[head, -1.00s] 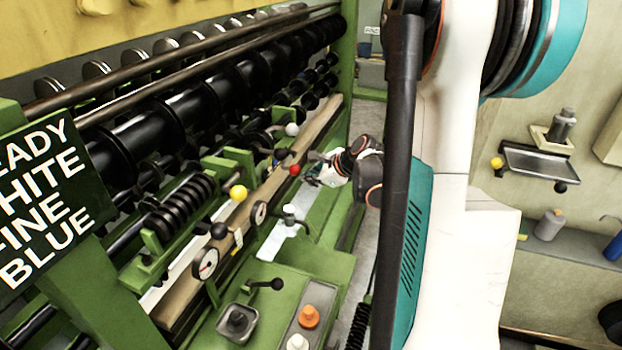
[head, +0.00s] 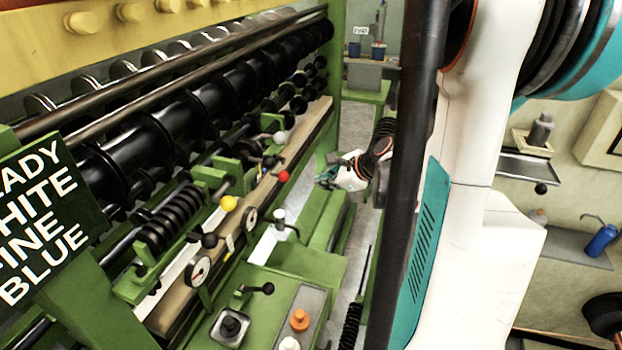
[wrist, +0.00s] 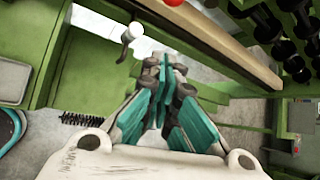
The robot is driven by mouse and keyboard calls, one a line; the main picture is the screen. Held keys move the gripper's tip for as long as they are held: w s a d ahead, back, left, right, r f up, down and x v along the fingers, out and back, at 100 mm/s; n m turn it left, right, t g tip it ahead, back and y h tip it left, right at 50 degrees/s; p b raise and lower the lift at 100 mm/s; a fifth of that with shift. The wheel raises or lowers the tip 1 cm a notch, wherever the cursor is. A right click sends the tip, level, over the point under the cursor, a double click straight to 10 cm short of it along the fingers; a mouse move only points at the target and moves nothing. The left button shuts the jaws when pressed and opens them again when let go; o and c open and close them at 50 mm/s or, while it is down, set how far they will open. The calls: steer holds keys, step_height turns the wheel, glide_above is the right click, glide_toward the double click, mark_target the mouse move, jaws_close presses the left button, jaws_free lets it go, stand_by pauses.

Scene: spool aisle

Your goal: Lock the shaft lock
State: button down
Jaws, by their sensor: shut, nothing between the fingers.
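No label marks the shaft lock, and I cannot tell which lever it is. Along the wooden rail of the green machine are levers with a red ball knob (head: 283,176), a yellow ball knob (head: 229,203) and a white ball knob (head: 280,137). My gripper (head: 326,178) is shut and empty, right of the red knob and clear of it. In the wrist view my gripper's teal fingers (wrist: 165,72) are together. The red knob (wrist: 173,2) shows there at the top edge, beyond the fingertips.
The wooden rail (head: 310,130) runs along the machine's front, with round gauges (head: 199,270) on it. A control box with orange (head: 299,319) and white buttons sits in front. A sign (head: 38,220) covers the left. Grey floor shows right of the machine.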

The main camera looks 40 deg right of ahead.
steer(key=d+p+x, duration=0.1)
steer(key=p+x, duration=0.1)
steer(key=x, duration=0.8)
steer(key=a+r, duration=0.1)
steer(key=w+a+r, duration=0.1)
steer(key=a+r, duration=0.1)
steer(key=shift+a+b, duration=0.15)
steer(key=shift+b, duration=0.15)
stand_by(0.3)
steer(key=shift+a+r+m+g+y+p, duration=0.15)
steer(key=shift+r+m+g+y+p, duration=0.2)
steer(key=shift+r+y, duration=0.2)
steer(key=shift+w, duration=0.1)
